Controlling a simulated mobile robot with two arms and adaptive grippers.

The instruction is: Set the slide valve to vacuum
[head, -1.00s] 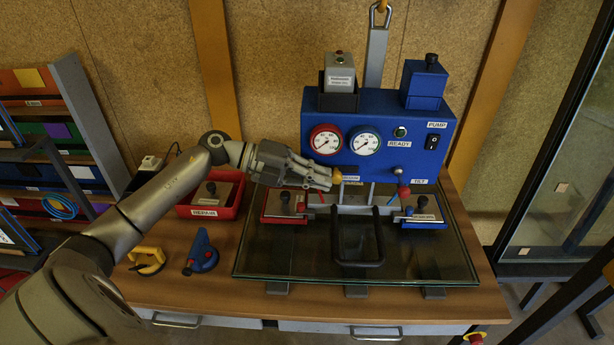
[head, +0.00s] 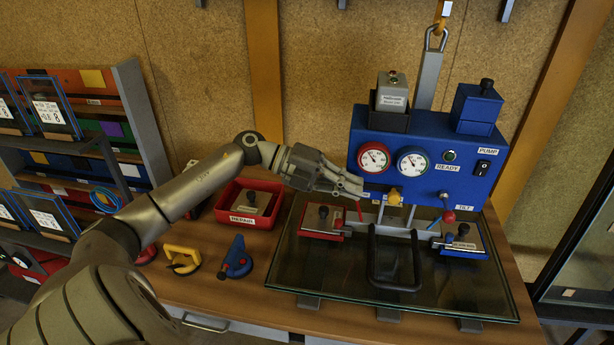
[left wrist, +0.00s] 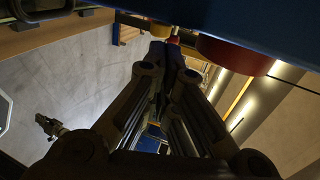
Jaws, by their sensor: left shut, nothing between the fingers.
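The slide valve's yellow knob (head: 393,196) sits at the lower edge of the blue control box (head: 355,135), below and between two round gauges. A small label (head: 362,195) shows left of the knob; its text is too small to read surely. My left gripper (head: 359,190) is shut and empty, left of the knob with a small gap between. In the left wrist view its closed fingers (left wrist: 170,55) point along the underside of the blue box (left wrist: 270,28).
The red gauge (head: 373,157) is just above my fingers. A red-knobbed lever (head: 448,216) stands right of the valve. Below are a glass plate (head: 330,276) with a black handle (head: 372,265) and two clamp pads. A red repair tray (head: 229,220) stands to the left.

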